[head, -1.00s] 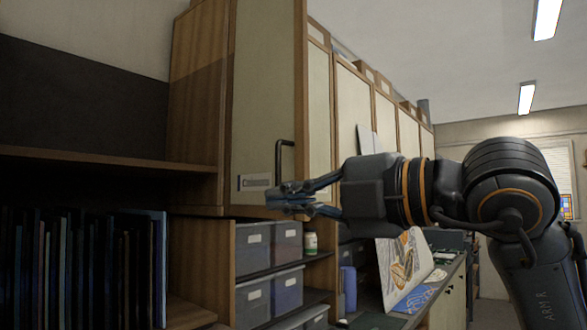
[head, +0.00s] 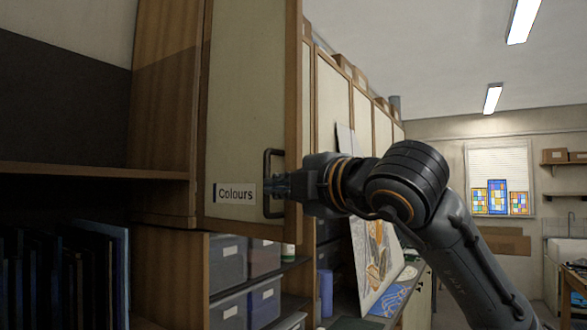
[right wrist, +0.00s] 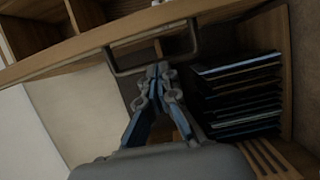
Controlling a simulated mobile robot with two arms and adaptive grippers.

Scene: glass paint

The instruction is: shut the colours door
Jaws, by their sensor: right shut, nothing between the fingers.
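The colours door (head: 250,90) is a tall cream panel with a wooden edge and a "Colours" label low down. It stands swung out from the receding row of cupboard fronts, its outer face towards me. Its dark bar handle (head: 267,158) is near its free right edge. My right gripper (head: 276,185) is shut and empty, its fingertips at the handle's lower part. In the right wrist view the closed fingertips (right wrist: 158,72) overlap the handle bar (right wrist: 125,73); I cannot tell whether they touch it. My left gripper is not in view.
Below the door are shelves with grey bins (head: 228,262). Dark upright sheets (head: 95,270) fill the rack at the left. More cupboard doors (head: 332,95) run back behind the open door. A counter with a colourful picture (head: 375,255) lies beyond my right arm.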

